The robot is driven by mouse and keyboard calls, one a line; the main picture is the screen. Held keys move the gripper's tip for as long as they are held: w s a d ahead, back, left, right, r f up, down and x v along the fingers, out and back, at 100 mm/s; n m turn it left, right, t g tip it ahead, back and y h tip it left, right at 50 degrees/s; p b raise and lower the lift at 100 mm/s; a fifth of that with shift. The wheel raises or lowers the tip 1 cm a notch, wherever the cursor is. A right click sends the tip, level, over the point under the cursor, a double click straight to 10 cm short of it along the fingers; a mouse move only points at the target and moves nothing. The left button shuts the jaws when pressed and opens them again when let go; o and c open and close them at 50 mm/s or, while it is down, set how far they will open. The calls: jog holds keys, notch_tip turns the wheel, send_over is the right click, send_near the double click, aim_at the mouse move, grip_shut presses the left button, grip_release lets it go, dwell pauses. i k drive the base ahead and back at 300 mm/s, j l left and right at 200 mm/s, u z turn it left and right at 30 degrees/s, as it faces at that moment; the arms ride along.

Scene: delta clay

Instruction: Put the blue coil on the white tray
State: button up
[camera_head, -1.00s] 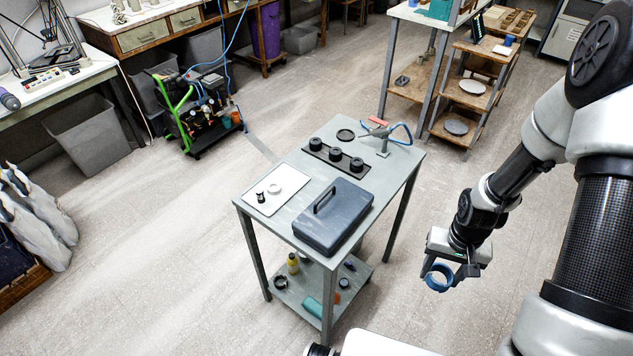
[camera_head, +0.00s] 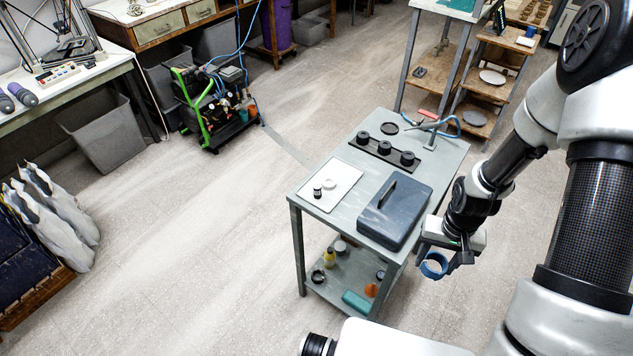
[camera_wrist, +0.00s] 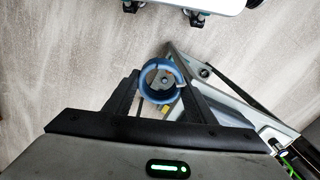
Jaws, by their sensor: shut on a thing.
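The blue coil (camera_head: 433,265) is an open ring. My gripper (camera_head: 446,266) is shut on it and holds it in the air, right of and in front of the grey table. In the wrist view the coil (camera_wrist: 161,83) sits between the two dark fingertips of my gripper (camera_wrist: 160,92). The white tray (camera_head: 322,197) lies flat on the left part of the tabletop.
A dark blue toolbox (camera_head: 396,211) stands on the table (camera_head: 352,158) between my gripper and the tray. Behind are a black plate with three round black pieces (camera_head: 385,149) and a blue-hosed tool (camera_head: 436,126). Floor left of the table is clear.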

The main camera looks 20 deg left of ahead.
aim_at(342, 172)
jog(key=k+j, duration=0.1)
jog(key=j, duration=0.95)
jog(key=k+j, duration=0.15)
jog(key=j, duration=0.35)
jog(key=i, duration=0.5)
